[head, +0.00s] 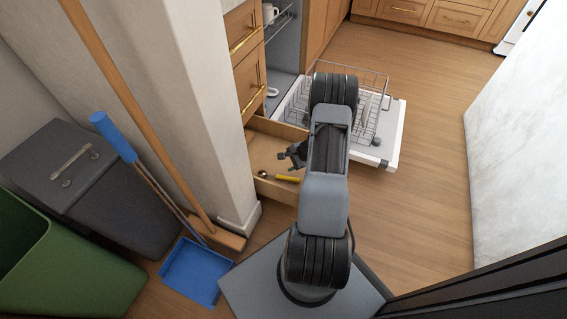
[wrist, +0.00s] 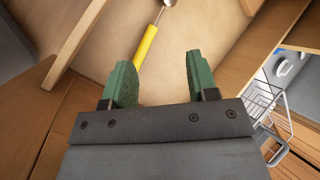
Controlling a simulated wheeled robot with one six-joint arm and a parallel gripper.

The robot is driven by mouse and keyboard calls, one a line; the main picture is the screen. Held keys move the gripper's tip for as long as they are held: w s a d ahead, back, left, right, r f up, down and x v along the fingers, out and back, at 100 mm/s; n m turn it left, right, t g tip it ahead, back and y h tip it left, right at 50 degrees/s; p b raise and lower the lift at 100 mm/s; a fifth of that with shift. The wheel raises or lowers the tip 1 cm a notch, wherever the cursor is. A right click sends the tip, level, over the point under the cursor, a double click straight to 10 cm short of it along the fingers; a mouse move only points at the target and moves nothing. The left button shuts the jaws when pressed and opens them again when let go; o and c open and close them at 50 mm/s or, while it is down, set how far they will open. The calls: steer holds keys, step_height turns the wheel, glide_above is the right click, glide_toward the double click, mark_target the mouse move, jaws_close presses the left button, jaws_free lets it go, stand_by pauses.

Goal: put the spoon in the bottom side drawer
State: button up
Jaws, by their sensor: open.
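The spoon has a yellow handle (head: 288,179) and a metal bowl (head: 263,174). It lies inside the open bottom side drawer (head: 262,152), near one wall. In the wrist view the yellow handle (wrist: 147,48) rests on the drawer's pale floor (wrist: 100,30), and part of the metal end is cut off by the top edge. My gripper (head: 291,155) is over the drawer, beside the spoon and apart from it. In the wrist view my gripper (wrist: 160,80) has its green fingers spread with nothing between them. My arm hides part of the drawer in the head view.
The open dishwasher door (head: 393,135) and its wire rack (head: 365,120) stand right beside the drawer. Closed drawers (head: 245,85) are above it. A wall corner, broom, blue dustpan (head: 197,272) and bins (head: 90,185) crowd the left. Wooden floor (head: 430,150) is free at right.

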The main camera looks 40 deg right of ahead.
steer(key=p+v, duration=0.2)
steer(key=v, duration=0.3)
steer(key=w+a+r+n+g, duration=0.1)
steer(key=a+r+n+g, duration=0.2)
steer(key=a+r+n, duration=1)
steer(key=s+a+r+n+h, duration=0.2)
steer(key=s+a+r, duration=0.4)
steer(key=r, duration=0.2)
steer(key=s+a+r+n+h, duration=0.2)
steer(key=s+a+r+n, duration=0.1)
steer(key=s+a+r, duration=0.3)
steer(key=shift+a+r+n, duration=0.15)
steer(key=shift+r+n, duration=0.15)
steer(key=shift+r, duration=0.85)
